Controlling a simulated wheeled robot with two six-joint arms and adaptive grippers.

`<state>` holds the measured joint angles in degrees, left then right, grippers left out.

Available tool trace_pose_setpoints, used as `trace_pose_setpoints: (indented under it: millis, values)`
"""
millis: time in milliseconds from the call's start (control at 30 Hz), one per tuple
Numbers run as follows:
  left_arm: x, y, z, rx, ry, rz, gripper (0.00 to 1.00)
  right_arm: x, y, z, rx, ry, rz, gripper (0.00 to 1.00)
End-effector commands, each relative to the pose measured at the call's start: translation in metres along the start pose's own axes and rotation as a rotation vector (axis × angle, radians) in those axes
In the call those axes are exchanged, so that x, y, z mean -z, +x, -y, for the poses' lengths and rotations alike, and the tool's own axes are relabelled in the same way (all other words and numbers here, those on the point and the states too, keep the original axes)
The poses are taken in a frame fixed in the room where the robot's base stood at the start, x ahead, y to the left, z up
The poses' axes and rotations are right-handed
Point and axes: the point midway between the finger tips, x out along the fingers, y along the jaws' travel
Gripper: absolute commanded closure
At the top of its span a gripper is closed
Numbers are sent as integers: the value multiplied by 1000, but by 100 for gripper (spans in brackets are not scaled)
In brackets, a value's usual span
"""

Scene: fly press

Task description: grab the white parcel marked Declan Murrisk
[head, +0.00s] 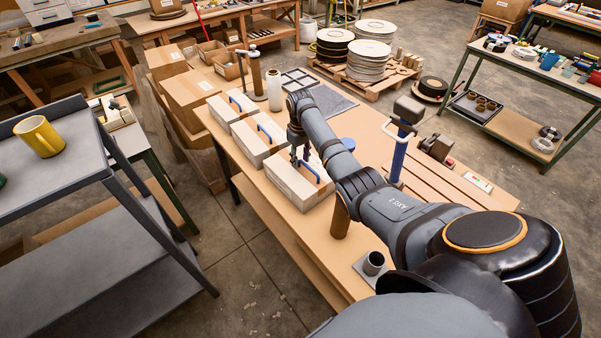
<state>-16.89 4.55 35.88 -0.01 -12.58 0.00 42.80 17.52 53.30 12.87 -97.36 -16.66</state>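Three white parcels with blue handles stand in a row on the wooden bench: a far one (221,112), a middle one (250,146) and a near one (290,183). Any names on them are too small to read, so I cannot tell which is marked Declan Murrisk. My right gripper (299,158) points down over the near parcel, close beside its blue handle (310,172). I cannot tell if its fingers touch or close around the handle. My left gripper is not in view.
On the bench (262,197), a brown cylinder (340,217) stands right of the near parcel. A white roll (274,90) stands beyond the far parcel. A blue-posted device (398,155) stands right of my arm. A grey cart (60,190) with a yellow mug (39,137) is at left.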

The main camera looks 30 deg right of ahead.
Motion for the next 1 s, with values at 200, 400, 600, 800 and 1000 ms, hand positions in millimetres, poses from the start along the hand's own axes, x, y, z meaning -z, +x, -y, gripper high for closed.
trace_pose_setpoints:
  millis: [200,400,600,800,1000]
  values:
    - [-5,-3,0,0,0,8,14,0,15,0,-1,0,-1,64]
    - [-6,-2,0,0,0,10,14,0,15,0,-1,0,-1,73]
    - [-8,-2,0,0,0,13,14,0,15,0,-1,0,-1,100]
    - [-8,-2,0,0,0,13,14,0,14,0,-1,0,-2,100]
    - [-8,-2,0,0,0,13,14,0,14,0,-1,0,-2,100]
